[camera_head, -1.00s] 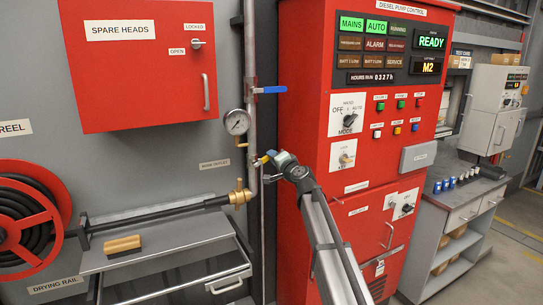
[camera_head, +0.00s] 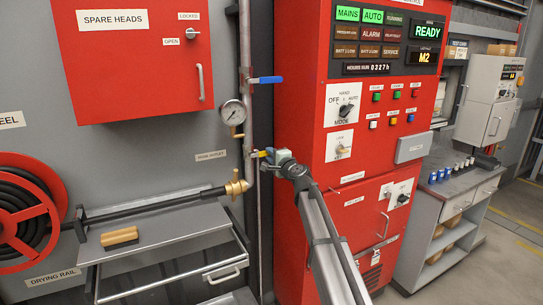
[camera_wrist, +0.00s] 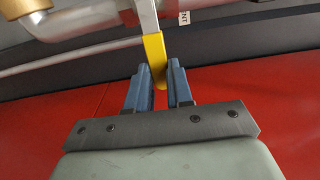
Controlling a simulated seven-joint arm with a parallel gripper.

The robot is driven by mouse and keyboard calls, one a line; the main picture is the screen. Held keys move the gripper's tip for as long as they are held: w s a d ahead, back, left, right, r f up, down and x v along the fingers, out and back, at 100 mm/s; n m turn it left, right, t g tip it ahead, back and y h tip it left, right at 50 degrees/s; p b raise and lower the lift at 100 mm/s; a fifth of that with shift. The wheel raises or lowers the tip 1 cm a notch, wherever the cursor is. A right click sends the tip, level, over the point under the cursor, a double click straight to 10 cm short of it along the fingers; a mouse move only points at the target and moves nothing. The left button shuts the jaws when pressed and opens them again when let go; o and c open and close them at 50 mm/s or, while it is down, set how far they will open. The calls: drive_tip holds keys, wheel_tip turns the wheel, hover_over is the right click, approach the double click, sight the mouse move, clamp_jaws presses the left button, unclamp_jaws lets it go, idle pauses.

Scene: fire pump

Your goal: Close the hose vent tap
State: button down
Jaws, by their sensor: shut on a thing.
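The yellow-sleeved lever (camera_head: 261,154) of a small tap sits at the vertical pipe, between the brass hose fitting and the red pump cabinet. In the wrist view, the metal lever with its yellow sleeve (camera_wrist: 154,57) hangs down from the pipework into the space between my blue fingers. My gripper (camera_wrist: 160,78) is shut on the end of this lever. In the head view, my gripper (camera_head: 277,156) reaches the lever from the right, and its body hides part of the grip. A small tag (camera_wrist: 184,18) ending in "NT" is beside the tap, partly cut off.
A pressure gauge (camera_head: 233,112) and a blue-handled valve (camera_head: 265,80) sit on the pipe above. The brass hose fitting (camera_head: 236,184) is lower left, over the grey drying shelf (camera_head: 190,238). The red pump cabinet (camera_head: 350,190) stands close behind my arm.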

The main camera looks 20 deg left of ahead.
drive_tip(key=c, duration=1)
unclamp_jaws()
drive_tip(key=v, duration=1.4)
drive_tip(key=shift+a+n, duration=0.1)
drive_tip(key=shift+n, duration=0.2)
